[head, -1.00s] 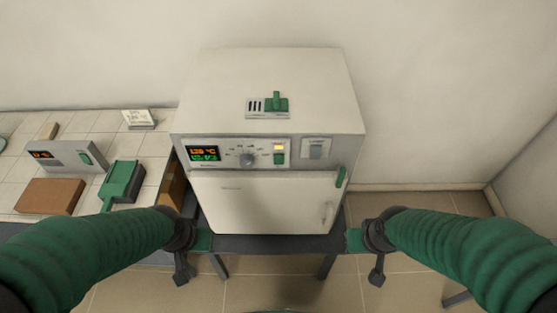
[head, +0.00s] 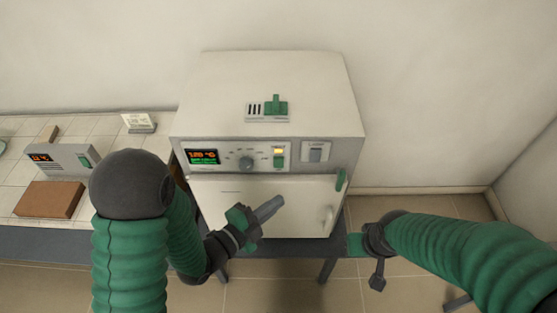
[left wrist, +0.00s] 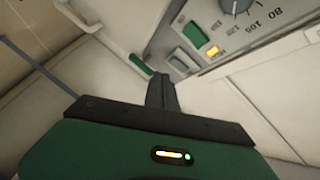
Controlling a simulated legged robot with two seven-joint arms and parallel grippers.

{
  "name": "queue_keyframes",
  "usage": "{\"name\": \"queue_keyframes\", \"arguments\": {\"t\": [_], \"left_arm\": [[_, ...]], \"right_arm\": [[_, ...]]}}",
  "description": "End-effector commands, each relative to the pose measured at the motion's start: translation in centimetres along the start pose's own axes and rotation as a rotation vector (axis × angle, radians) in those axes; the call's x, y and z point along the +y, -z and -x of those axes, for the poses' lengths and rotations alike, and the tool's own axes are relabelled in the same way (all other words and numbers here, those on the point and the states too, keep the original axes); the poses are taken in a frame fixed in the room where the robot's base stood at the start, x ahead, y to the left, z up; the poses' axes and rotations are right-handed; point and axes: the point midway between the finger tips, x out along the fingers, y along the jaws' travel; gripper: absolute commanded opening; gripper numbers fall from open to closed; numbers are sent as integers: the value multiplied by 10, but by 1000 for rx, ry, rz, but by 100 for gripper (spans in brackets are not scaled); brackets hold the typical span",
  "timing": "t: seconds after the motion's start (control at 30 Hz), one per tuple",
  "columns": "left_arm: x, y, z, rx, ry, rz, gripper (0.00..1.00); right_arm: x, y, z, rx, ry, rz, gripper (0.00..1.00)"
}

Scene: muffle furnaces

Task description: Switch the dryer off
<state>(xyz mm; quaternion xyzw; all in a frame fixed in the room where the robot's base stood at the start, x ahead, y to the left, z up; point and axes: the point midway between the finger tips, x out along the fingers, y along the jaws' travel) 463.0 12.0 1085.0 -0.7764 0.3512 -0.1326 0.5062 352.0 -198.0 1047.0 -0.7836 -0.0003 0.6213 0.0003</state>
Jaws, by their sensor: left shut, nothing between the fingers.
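The dryer (head: 270,85) is a pale box with a front control panel and a closed door (head: 240,190). Its panel holds a lit display (head: 203,157), a round knob (head: 246,163), a green switch (head: 279,161) under a glowing amber light (head: 278,151), and a grey switch (head: 316,152). My left gripper (head: 272,206) is shut and empty, in front of the door and below the panel. In the left wrist view its fingers (left wrist: 161,92) point toward the panel, apart from the green switch (left wrist: 197,34) and amber light (left wrist: 212,51). My right gripper (head: 377,281) hangs at the right, apart from the dryer; its jaws are unclear.
A green latch (head: 340,180) is at the door's right edge. At left, a tiled bench holds a grey device with a display (head: 60,158) and a brown block (head: 50,199). Floor is clear at right.

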Motion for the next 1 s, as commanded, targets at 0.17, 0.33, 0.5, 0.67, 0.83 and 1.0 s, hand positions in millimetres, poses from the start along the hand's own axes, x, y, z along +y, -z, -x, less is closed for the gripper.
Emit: {"name": "queue_keyframes", "arguments": {"t": [0.17,0.33,0.5,0.67,0.83,1.0], "left_arm": [[-1,1,0,7,7,-5,0],[-2,1,-1,6,8,-5,0],[-8,-6,-10,6,9,-5,0],[-22,-17,-26,5,8,-6,0],[-36,-29,-43,4,8,-5,0],[-43,-40,-56,4,8,-4,0]], "right_arm": [[0,0,0,0,0,0,0],[0,0,0,0,0,0,0],[0,0,-1,0,0,0,0],[0,0,2,0,0,0,0],[0,2,10,0,0,0,0],[0,1,6,0,0,0,0]]}}
